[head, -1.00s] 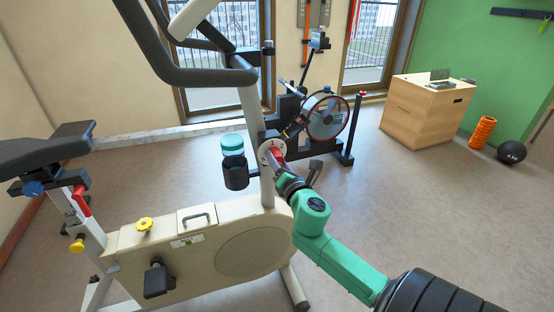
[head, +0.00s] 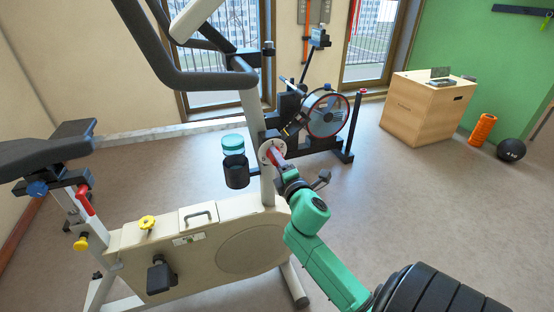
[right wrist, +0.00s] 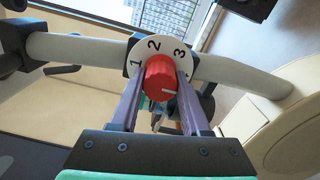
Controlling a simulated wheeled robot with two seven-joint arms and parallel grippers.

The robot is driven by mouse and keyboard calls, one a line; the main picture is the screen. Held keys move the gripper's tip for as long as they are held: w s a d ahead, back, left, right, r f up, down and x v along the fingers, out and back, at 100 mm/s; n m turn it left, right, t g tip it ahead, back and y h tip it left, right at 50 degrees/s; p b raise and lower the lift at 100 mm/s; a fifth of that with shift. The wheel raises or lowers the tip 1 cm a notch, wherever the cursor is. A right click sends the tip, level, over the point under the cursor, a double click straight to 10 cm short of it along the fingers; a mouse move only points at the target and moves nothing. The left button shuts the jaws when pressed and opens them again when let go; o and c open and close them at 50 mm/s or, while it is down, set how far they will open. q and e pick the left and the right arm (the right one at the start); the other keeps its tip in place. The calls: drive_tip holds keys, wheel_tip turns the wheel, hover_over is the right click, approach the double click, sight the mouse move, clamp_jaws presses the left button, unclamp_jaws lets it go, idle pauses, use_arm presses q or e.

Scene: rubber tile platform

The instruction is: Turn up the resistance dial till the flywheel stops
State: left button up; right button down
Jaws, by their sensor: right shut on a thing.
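The red resistance dial (right wrist: 160,78) sits on a white round plate (right wrist: 152,46) marked 1, 2 and 3, on the exercise bike's pale frame tube. Its white mark points to the right in the right wrist view, past the 3. My right gripper (head: 277,158) is shut on the dial, with one finger on each side of it (right wrist: 160,90). The bike's flywheel area is a cream housing (head: 190,245) with a round disc (head: 250,250) low on its side. I cannot tell from the frames whether anything inside turns. My left gripper is not in view.
The bike's handlebar (head: 190,80) and saddle (head: 45,155) rise at the left. A bottle (head: 233,146) sits in a holder by the tube. Behind stands a rower with a fan wheel (head: 326,116).

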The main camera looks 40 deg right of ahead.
idle(0.4)
drive_tip(key=shift+c, duration=1.9)
unclamp_jaws()
drive_tip(key=b+v, duration=0.2)
drive_tip(key=v, duration=1.2)
drive_tip(key=shift+s, duration=0.3)
drive_tip(key=shift+a, duration=0.15)
